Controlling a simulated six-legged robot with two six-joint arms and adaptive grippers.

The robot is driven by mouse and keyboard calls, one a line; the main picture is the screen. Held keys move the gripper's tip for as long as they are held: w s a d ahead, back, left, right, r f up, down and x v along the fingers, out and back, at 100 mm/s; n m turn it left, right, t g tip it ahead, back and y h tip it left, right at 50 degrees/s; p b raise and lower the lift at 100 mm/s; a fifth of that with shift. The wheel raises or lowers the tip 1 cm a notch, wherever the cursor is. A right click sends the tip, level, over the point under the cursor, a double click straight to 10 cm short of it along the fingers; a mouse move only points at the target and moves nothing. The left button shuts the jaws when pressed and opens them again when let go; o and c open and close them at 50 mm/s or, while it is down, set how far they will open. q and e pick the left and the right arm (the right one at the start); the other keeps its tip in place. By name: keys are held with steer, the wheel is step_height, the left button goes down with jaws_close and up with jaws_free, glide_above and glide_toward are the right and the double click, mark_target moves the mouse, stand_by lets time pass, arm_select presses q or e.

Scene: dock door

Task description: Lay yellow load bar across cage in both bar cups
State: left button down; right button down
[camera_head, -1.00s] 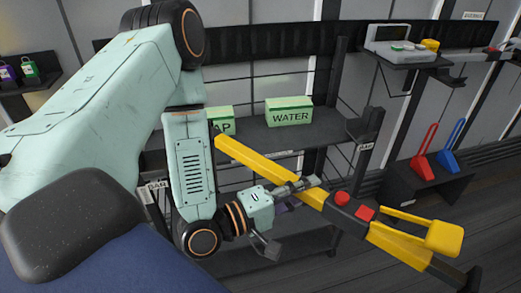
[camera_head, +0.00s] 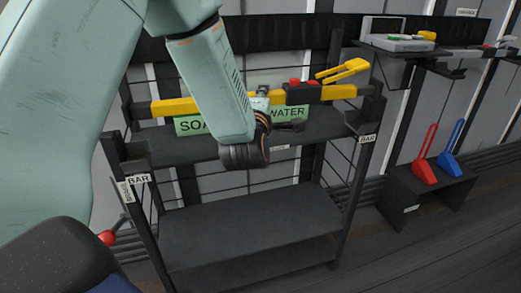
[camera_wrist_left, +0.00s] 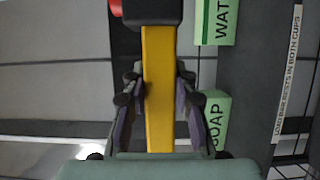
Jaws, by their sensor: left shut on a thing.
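The yellow load bar (camera_head: 175,106) is held roughly level above the cage's top shelf, with a dark block, red buttons and a yellow lever (camera_head: 344,70) towards its right end. My left gripper (camera_head: 264,95) is shut on the bar; in the left wrist view its fingers (camera_wrist_left: 158,105) lie on either side of the yellow bar. The left bar cup (camera_head: 135,160) and right bar cup (camera_head: 372,115) are on the cage posts, labelled BAR. The bar's right end is near the right post; contact is unclear. Its left end appears apart from the left cup. My right gripper is not in view.
Green SOAP (camera_head: 188,126) and WATER (camera_head: 300,113) boxes stand on the cage's top shelf (camera_head: 185,150), behind my arm. The lower shelf (camera_head: 240,225) is empty. A low dark stand with red (camera_head: 426,165) and blue (camera_head: 455,150) handled items stands at right.

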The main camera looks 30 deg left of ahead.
arm_select(q)
steer(key=shift+a+r+y, duration=0.3)
steer(key=shift+r, duration=0.1)
steer(key=shift+a+n, duration=0.2)
steer(key=shift+n, duration=0.1)
step_height(320, 180, down, 10)
steer(key=b, duration=0.4)
steer(key=shift+r, duration=0.1)
steer(key=c, duration=1.5)
jaws_free()
steer(key=shift+f+b, duration=0.3)
steer(key=shift+f, duration=0.05)
steer(key=o, duration=0.4)
steer(key=shift+o, duration=0.2)
